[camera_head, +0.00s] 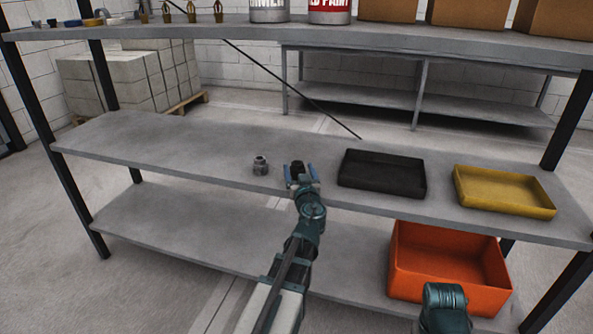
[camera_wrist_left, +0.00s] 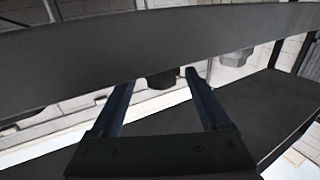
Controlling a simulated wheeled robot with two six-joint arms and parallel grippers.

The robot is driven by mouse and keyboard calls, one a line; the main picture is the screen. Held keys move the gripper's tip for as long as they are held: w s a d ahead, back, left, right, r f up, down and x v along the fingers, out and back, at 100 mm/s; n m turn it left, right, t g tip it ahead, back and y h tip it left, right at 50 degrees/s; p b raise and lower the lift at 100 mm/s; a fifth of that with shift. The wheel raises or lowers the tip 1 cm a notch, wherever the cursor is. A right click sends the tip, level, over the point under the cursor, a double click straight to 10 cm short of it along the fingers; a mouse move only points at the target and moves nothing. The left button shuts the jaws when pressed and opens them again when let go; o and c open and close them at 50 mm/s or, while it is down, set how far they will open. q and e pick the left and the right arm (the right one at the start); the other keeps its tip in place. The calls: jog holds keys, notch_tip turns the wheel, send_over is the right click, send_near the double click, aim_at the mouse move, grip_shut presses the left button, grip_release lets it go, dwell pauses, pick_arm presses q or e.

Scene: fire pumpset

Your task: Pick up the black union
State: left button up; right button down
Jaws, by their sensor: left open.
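The black union (camera_head: 297,167) stands on the middle shelf, near its front edge. My left gripper (camera_head: 301,177) is open, with its two blue fingers on either side of the black union in the head view. In the left wrist view the black union (camera_wrist_left: 162,79) shows between the spread fingers of the left gripper (camera_wrist_left: 158,90), toward their tips. I cannot tell whether a finger touches it. Its lower part is partly hidden by the gripper in the head view. My right gripper is not in view.
A grey union (camera_head: 260,165) stands just left of the black one; it also shows in the left wrist view (camera_wrist_left: 236,58). A black tray (camera_head: 382,184) and a yellow tray (camera_head: 505,204) lie right. An orange bin (camera_head: 445,262) is below. The middle shelf (camera_head: 160,148) is clear at left.

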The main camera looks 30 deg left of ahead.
aim_at(296, 161)
pick_arm(q)
jog(key=x, duration=0.5)
jog(key=shift+a+r, duration=0.1)
grip_shut()
dwell(0.5)
